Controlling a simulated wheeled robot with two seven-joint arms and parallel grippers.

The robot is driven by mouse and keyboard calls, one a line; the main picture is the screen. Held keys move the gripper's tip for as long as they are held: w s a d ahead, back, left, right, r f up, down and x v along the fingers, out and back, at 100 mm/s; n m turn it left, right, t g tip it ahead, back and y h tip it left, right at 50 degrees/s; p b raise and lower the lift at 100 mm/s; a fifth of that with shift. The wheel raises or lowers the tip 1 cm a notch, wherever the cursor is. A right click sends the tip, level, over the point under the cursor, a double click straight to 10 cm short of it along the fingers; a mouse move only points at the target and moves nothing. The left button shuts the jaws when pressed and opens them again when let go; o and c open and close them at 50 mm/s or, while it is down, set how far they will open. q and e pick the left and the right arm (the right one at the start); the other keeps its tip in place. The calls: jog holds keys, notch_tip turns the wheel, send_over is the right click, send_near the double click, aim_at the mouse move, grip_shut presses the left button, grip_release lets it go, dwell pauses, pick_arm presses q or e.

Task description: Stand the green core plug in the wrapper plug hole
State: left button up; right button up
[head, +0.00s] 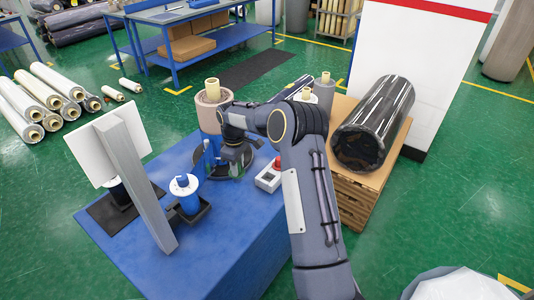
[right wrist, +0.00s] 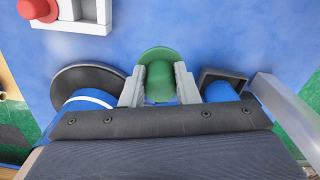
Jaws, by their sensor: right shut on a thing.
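The green core plug (right wrist: 159,82) shows in the right wrist view as a round flange with a narrower cylinder. My right gripper (right wrist: 160,88) is shut on it, with a pale finger on each side of the cylinder. I cannot make out the wrapper plug hole in either view. My left gripper is not in view.
On the blue table (head: 150,225) stand a grey post with a white panel (head: 92,155), a blue-and-white cylinder (head: 184,192) in a dark tray and a red-button box (head: 269,179). A brown roll (head: 211,118) stands behind. A black-wrapped roll (head: 378,118) lies on a wooden stand at right.

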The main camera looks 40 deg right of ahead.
jog(key=w+d+f+n, duration=0.1)
jog(key=d+f+n, duration=0.1)
jog(key=d, duration=0.5)
jog(key=d+f+n, duration=0.2)
jog(key=d, duration=0.5)
jog(key=shift+d+f+b, duration=0.15)
jog(key=shift+f+b, duration=1.9)
jog(key=shift+f, duration=0.95)
jog(key=shift+w+f+b, duration=0.1)
jog(key=shift+f+b, duration=0.5)
jog(key=shift+f, duration=0.2)
jog(key=shift+f, duration=0.3)
jog(key=o, duration=1)
jog(key=shift+r, duration=0.1)
notch_tip(320, 180, up, 8)
jog(key=shift+f+b, duration=0.15)
jog(key=shift+b, duration=0.5)
